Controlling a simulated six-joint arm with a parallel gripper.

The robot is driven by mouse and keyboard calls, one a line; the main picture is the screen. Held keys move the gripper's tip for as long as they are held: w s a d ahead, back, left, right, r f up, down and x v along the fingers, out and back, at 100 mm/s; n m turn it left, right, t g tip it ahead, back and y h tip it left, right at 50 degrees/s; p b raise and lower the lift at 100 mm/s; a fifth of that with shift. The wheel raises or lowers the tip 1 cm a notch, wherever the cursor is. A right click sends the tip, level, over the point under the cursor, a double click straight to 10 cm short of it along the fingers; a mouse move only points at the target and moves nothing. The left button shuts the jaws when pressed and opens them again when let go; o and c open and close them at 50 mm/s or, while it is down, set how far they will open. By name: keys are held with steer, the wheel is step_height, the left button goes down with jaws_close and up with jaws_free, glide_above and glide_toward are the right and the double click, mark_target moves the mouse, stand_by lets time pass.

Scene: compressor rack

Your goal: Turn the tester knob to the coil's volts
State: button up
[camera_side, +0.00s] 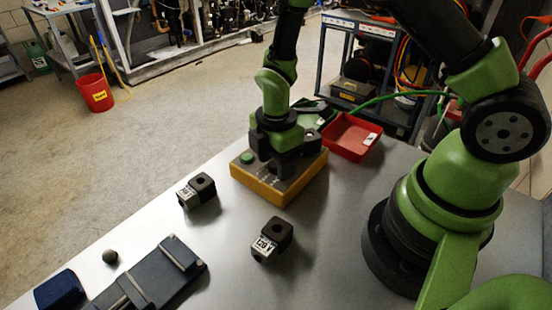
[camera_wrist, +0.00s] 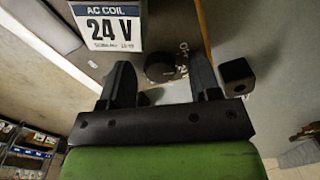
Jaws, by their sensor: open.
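The tester (camera_side: 282,190) is a yellow box with a grey top and a green button (camera_side: 247,158), standing on the bench. My gripper (camera_side: 283,167) is low over its top and hides the knob in the side view. In the wrist view my open gripper (camera_wrist: 162,68) has one finger on each side of the round black knob (camera_wrist: 160,67); I cannot tell whether either finger touches it. White dial marks show right of the knob, partly hidden; its setting is unclear.
Two loose black coils lie on the bench: one marked 120 V (camera_side: 271,240), and one with a hard-to-read label (camera_side: 196,191). A red tray (camera_side: 351,138) is behind the tester. A dark fixture (camera_side: 150,280) and small dark ball (camera_side: 110,257) are front left.

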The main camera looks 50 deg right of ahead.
steer(key=c, duration=0.9)
steer(key=m, duration=0.5)
steer(key=shift+m, duration=0.4)
steer(key=o, duration=0.9)
step_height(320, 180, up, 9)
steer(key=shift+r, duration=0.45)
